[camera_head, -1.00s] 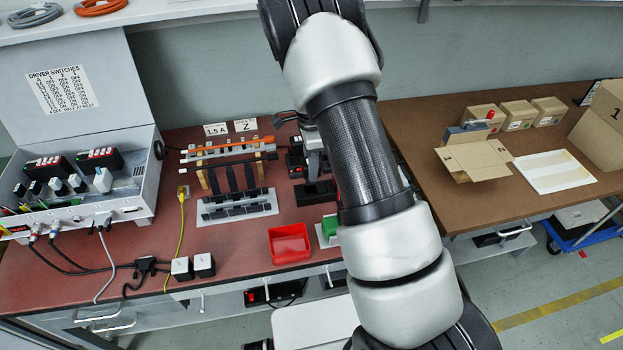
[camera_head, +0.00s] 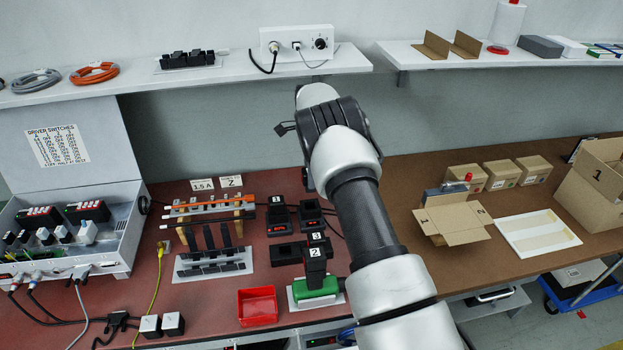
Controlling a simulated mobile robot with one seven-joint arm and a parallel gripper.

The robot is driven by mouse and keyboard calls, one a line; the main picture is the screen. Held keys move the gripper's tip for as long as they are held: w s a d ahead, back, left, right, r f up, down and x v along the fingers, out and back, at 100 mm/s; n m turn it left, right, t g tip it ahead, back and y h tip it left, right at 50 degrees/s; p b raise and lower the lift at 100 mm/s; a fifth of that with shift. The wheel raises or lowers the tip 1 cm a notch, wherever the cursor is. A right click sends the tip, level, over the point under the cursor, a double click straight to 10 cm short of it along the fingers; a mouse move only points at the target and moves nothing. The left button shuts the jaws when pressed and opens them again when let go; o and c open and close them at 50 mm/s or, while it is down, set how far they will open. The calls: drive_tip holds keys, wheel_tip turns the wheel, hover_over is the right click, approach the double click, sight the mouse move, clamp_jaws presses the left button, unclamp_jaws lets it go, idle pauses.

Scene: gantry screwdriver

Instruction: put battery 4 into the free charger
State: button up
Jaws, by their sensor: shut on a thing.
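No battery with a 4 on it can be read in view. My arm rises from the lower right, and its far end hides my gripper; only a small dark part sticks out to its left. One charger (camera_head: 311,217) has a red display and no battery seen in it. A black battery marked 2 (camera_head: 316,267) stands upright over a green base (camera_head: 318,289) at the front. Another label 3 (camera_head: 317,237) shows just behind it.
A red bin (camera_head: 257,307) stands left of the green base. A rack with orange and black bars (camera_head: 209,207) and an open grey switch box (camera_head: 120,240) are further left. Cardboard boxes (camera_head: 450,224) are on the right bench. A shelf (camera_head: 340,62) runs above.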

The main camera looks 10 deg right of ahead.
drive_tip(key=shift+f+b, duration=1.65)
drive_tip(key=shift+f, duration=1.55)
drive_tip(key=shift+b, duration=0.45)
drive_tip(key=shift+f+b, duration=1.4)
drive_tip(key=shift+f, duration=0.55)
idle(0.6)
drive_tip(key=o, duration=1.3)
drive_tip(key=shift+r+p, duration=1.2)
drive_tip(key=shift+r, duration=1.55)
